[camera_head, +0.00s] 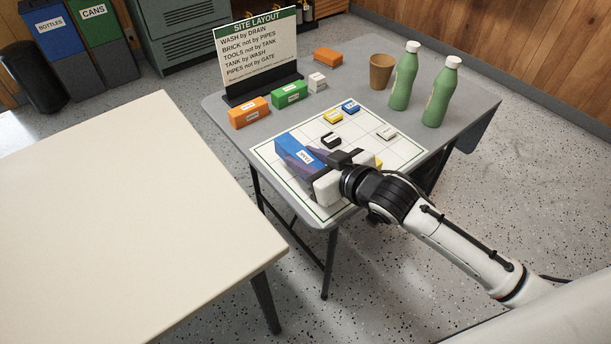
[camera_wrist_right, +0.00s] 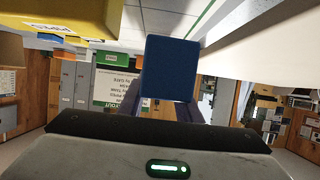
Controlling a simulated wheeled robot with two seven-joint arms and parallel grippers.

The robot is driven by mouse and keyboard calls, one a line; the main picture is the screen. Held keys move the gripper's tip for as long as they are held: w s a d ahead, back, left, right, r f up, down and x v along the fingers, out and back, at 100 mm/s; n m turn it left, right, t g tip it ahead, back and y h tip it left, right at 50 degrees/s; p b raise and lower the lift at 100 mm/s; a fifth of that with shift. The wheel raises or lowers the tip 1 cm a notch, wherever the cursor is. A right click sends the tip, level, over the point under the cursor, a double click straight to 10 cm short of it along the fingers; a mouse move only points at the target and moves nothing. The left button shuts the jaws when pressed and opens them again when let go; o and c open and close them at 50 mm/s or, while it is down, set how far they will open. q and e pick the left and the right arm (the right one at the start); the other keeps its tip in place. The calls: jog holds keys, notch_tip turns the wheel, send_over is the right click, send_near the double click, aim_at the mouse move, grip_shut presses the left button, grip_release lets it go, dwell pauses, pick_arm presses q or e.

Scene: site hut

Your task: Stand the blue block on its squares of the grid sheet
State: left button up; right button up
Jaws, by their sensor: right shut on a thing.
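The blue block (camera_head: 300,148), with a white label on top, is at the near left part of the grid sheet (camera_head: 262,152). My right gripper (camera_head: 322,172) is shut on the blue block, reaching it from the right. In the right wrist view the blue block's plain end face (camera_wrist_right: 172,68) stands in front of the gripper. The gripper hides part of the sheet, and I cannot tell whether the block touches it. My left gripper is not in view.
On the sheet are a black block (camera_head: 331,140), a yellow block (camera_head: 333,117), a small blue block (camera_head: 351,107) and a white block (camera_head: 387,133). Another yellow piece (camera_head: 378,162) shows behind my gripper. The layout sign (camera_head: 258,55), orange and green blocks, cup (camera_head: 381,72) and bottles (camera_head: 404,77) stand beyond.

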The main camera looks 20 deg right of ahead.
jog(key=shift+f+b, duration=0.3)
jog(key=shift+f, duration=1.85)
jog(key=shift+f, duration=0.2)
jog(key=o, duration=1.2)
jog(key=shift+r, duration=0.1)
jog(key=p+v, duration=0.1)
jog(key=v, duration=1.1)
